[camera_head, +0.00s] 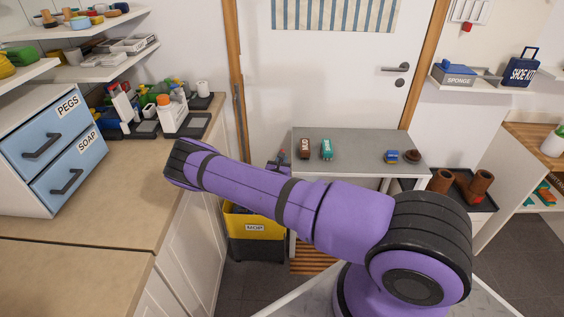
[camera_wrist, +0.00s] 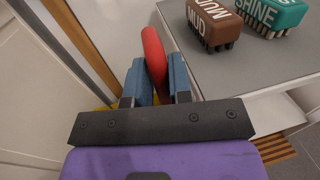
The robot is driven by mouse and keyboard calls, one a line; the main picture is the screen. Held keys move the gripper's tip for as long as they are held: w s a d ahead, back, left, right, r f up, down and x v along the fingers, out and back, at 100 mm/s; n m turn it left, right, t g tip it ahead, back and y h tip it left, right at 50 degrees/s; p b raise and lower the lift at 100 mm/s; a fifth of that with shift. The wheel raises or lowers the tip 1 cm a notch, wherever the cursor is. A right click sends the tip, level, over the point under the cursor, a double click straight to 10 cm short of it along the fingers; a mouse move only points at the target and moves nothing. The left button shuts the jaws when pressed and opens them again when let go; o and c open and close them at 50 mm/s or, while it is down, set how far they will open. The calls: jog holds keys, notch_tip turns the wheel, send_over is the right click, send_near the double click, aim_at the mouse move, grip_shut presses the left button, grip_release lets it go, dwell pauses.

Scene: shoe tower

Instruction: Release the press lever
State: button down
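In the wrist view the red press lever (camera_wrist: 153,48) stands up between the two blue fingers of my gripper (camera_wrist: 158,73). The fingers lie close along both sides of the lever, with no clear gap, and its upper end sticks out past the fingertips. The lever's lower part is hidden by the fingers and my gripper body. In the head view the yellow and black mop bucket (camera_head: 255,226) stands on the floor below my arm.
A grey-topped table (camera_head: 355,142) is close to the right of my gripper, holding a brown MUD brush (camera_head: 305,149) and a teal SHINE brush (camera_head: 327,149). The white door (camera_head: 335,80) is behind. A counter (camera_head: 100,215) with cabinets bounds the left.

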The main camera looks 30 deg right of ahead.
jog(key=w+d+f+g+y, duration=0.1)
jog(key=w+d+g+y, duration=0.2)
jog(key=w+d, duration=0.4)
jog(key=w+g, duration=0.1)
jog(key=w, duration=0.1)
jog(key=shift+w+n, duration=0.4)
jog(key=c, duration=1.1)
grip_release()
jog(key=shift+w, duration=0.1)
jog(key=shift+a, duration=0.1)
jog(key=v, duration=1)
jog(key=shift+s+r, duration=0.15)
jog(key=shift+s, duration=0.25)
